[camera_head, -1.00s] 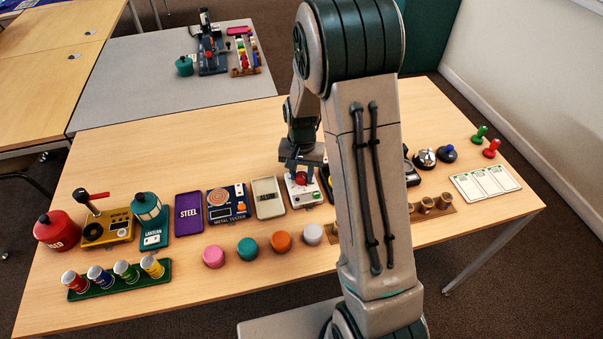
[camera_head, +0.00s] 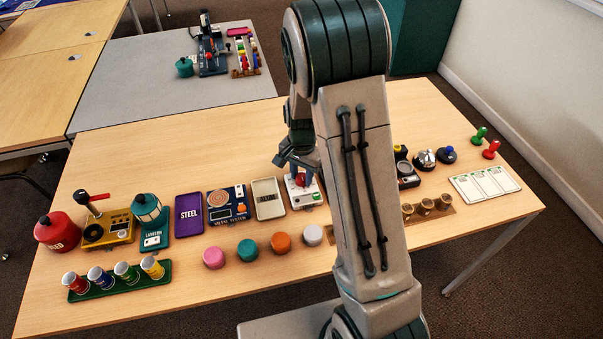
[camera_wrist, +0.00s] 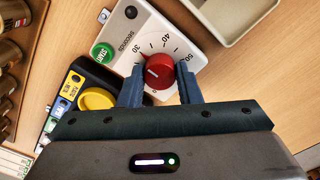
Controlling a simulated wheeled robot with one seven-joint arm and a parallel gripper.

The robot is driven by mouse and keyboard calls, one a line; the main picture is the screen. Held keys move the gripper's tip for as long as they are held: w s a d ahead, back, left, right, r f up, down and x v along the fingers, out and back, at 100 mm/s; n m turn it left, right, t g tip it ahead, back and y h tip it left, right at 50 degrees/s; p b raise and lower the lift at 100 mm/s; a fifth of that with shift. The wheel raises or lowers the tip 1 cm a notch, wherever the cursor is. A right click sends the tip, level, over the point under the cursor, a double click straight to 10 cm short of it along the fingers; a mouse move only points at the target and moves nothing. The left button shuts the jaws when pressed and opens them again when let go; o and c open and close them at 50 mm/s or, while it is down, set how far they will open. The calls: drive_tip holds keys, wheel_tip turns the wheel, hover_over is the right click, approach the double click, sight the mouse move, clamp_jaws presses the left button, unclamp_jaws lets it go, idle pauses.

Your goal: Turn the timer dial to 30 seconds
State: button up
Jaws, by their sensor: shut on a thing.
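The timer (camera_wrist: 172,30) is a white box with a red dial (camera_wrist: 158,72), a green START button (camera_wrist: 103,54) and the word "seconds". Around the dial the numbers 30, 40 and 50 show in the wrist view. My gripper (camera_wrist: 160,84) is shut on the dial, with one blue-grey finger on each side. In the head view the timer (camera_head: 304,196) stands in the middle row, with my gripper (camera_head: 298,170) over its red dial.
A tray marked ALUM (camera_head: 267,199) stands just left of the timer. A device with a yellow knob (camera_wrist: 96,99) is close beside it in the wrist view. Several coloured round blocks (camera_head: 248,249) lie nearer the front. The table behind the row is clear.

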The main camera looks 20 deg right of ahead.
sight(301, 176)
drive_tip(key=o, duration=1)
wheel_tip(301, 176, up, 14)
drive_tip(key=shift+f+p, duration=0.1)
drive_tip(key=shift+p, duration=0.25)
drive_tip(key=s+r+n+t+p, duration=0.1)
drive_tip(key=s+r+n, duration=0.2)
drive_tip(key=s, duration=0.4)
drive_tip(key=s+r+n+t+p, duration=0.1)
drive_tip(key=s+r+n, duration=0.2)
drive_tip(key=s, duration=0.3)
drive_tip(key=s+r+n+p, duration=0.1)
drive_tip(key=s+r+n, duration=0.1)
drive_tip(key=s, duration=0.5)
drive_tip(key=shift+s+a+r+n+t, duration=0.15)
drive_tip(key=shift+s+r+n+t, duration=0.25)
drive_tip(key=shift+r, duration=0.25)
